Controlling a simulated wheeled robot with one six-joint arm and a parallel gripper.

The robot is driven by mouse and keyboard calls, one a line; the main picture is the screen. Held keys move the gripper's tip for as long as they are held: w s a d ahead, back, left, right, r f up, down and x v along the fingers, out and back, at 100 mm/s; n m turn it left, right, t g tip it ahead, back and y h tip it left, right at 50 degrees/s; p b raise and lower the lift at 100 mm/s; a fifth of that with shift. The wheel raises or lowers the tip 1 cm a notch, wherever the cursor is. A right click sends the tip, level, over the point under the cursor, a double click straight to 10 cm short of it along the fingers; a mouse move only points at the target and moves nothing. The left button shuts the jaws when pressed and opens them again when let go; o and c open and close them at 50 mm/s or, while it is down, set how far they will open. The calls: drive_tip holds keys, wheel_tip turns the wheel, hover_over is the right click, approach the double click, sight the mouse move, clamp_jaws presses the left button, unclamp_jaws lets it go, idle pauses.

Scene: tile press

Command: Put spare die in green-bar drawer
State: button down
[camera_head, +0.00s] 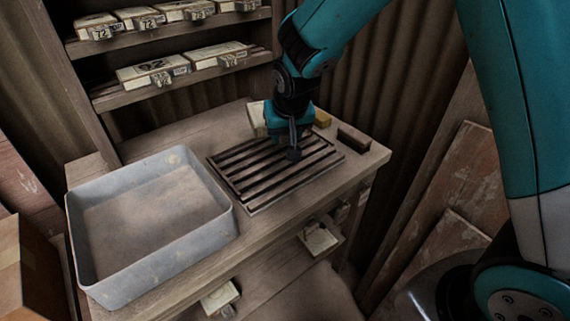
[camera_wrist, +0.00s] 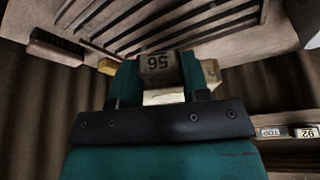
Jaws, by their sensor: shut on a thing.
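My gripper (camera_head: 293,150) is over the slatted rack on the bench, pointing down. In the wrist view its two fingers (camera_wrist: 159,74) are shut on a small block with a dark printed number, the die (camera_wrist: 158,63). The arm mostly hides the die in the head view. No green bar can be made out on the drawers (camera_head: 318,238) under the bench.
A grey tray (camera_head: 225,222) stands left of the slatted rack (camera_head: 235,190). A yellow block (camera_head: 322,118) and a dark brush-like block (camera_head: 353,138) lie at the right. Shelves of labelled boxes (camera_head: 152,72) stand behind. Another drawer (camera_head: 218,298) shows low in front.

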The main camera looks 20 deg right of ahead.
sight(284, 173)
wheel_tip(284, 173, down, 10)
drive_tip(key=shift+f, duration=0.2)
idle(0.3)
drive_tip(key=shift+f, duration=0.15)
drive_tip(key=c, duration=0.6)
unclamp_jaws()
